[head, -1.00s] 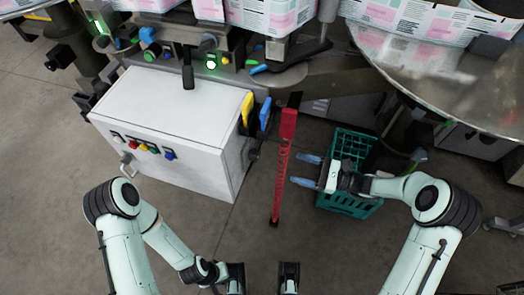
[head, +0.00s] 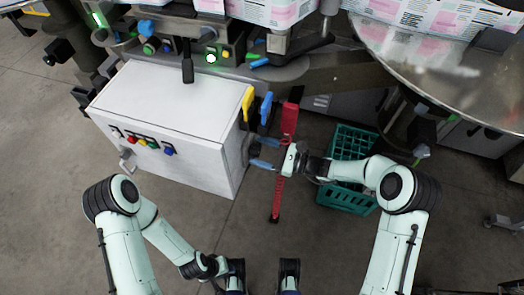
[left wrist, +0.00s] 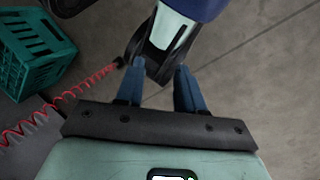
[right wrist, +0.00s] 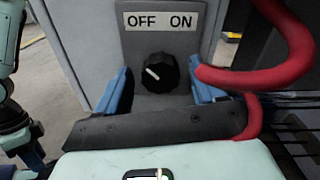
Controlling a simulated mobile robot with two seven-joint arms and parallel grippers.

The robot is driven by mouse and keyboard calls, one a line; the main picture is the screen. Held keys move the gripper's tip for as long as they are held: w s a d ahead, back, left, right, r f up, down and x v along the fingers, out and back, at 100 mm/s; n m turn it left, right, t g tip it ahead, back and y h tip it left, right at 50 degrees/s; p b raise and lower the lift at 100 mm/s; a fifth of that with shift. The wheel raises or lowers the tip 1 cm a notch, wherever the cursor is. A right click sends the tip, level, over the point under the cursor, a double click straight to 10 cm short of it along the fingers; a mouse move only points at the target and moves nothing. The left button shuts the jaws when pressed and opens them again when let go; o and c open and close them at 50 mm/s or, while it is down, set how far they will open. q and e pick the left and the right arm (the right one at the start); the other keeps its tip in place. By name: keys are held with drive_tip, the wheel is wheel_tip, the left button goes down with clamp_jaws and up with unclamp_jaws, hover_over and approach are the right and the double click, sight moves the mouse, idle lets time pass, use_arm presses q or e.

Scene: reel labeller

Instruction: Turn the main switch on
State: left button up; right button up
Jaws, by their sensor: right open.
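The main switch is a black rotary knob (right wrist: 160,73) on a grey plate, under a label (right wrist: 161,20) reading OFF and ON. Its white mark points up and left, toward OFF. In the head view it sits on the right side of the white cabinet (head: 170,105), mostly hidden. My right gripper (right wrist: 158,72) is open, with one blue finger on each side of the knob; gaps show between fingers and knob. In the head view the right gripper (head: 263,153) reaches the cabinet's side from the right. My left gripper (left wrist: 158,70) is open and empty, low above the floor.
A red coiled hose (head: 278,190) hangs close to my right gripper; a thick red loop (right wrist: 290,60) shows beside its finger. A green crate (head: 350,143) stands under my right arm. Yellow (head: 248,103) and blue (head: 266,109) handles are above the switch.

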drive_tip(key=c, duration=1.1)
drive_tip(key=shift+o, duration=0.2)
use_arm(q)
drive_tip(key=shift+s+r, duration=0.1)
